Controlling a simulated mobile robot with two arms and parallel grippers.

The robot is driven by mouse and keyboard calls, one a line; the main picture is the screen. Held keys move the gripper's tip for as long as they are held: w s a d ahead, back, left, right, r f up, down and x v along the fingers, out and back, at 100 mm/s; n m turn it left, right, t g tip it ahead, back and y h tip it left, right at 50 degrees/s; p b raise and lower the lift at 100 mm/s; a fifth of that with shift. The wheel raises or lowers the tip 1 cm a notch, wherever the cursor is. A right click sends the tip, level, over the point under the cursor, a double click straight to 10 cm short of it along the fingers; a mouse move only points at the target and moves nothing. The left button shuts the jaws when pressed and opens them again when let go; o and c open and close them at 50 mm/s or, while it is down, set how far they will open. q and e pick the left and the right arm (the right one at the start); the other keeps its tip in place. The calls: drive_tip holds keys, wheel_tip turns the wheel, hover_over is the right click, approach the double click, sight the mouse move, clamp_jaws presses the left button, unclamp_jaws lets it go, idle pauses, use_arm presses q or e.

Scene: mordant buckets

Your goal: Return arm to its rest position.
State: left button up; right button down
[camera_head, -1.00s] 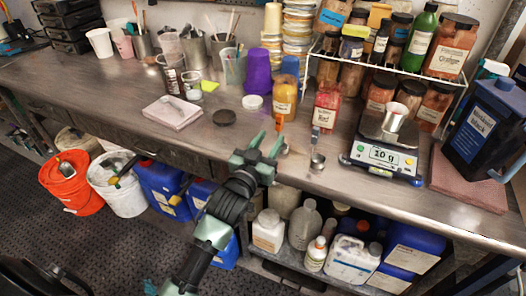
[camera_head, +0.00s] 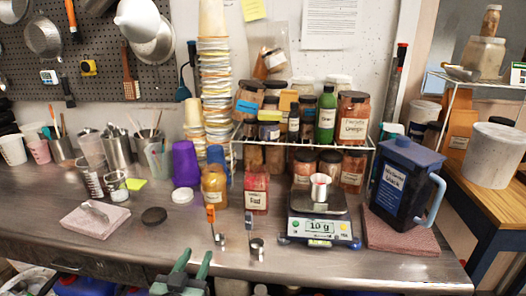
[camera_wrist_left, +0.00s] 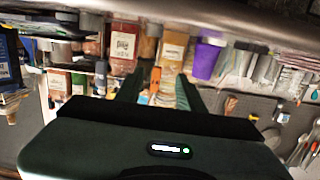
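My left gripper (camera_head: 190,268) shows at the bottom edge of the head view, in front of the bench edge. Its two green fingers stand apart with nothing between them. In the left wrist view the open fingers (camera_wrist_left: 160,85) show too, with jars and an orange handle in the background between them. Most of my left arm is out of the head view. My right gripper is in no view.
The workbench (camera_head: 120,240) carries a scale (camera_head: 318,228) with a small cup, a yellow jar (camera_head: 214,190), a red jar (camera_head: 256,192), measuring scoops and a dark blue jug (camera_head: 400,185). A wire rack of jars stands behind. The bench front is mostly clear.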

use_arm(q)
drive_tip(key=s+f+m+g, duration=0.1)
drive_tip(key=s+f+g, duration=0.65)
drive_tip(key=s, duration=0.65)
drive_tip(key=s+f+m+g, duration=0.1)
drive_tip(key=s+f+g, duration=0.65)
drive_tip(key=s, duration=0.65)
wheel_tip(320, 180, down, 28)
drive_tip(key=s+r, duration=0.1)
drive_tip(key=s, duration=0.1)
drive_tip(key=s+a+f, duration=0.2)
drive_tip(key=s+f, duration=1.4)
drive_tip(key=shift+s+a+f+g, duration=0.25)
drive_tip(key=shift+s+f+g, duration=0.05)
drive_tip(key=shift+s+g, duration=0.1)
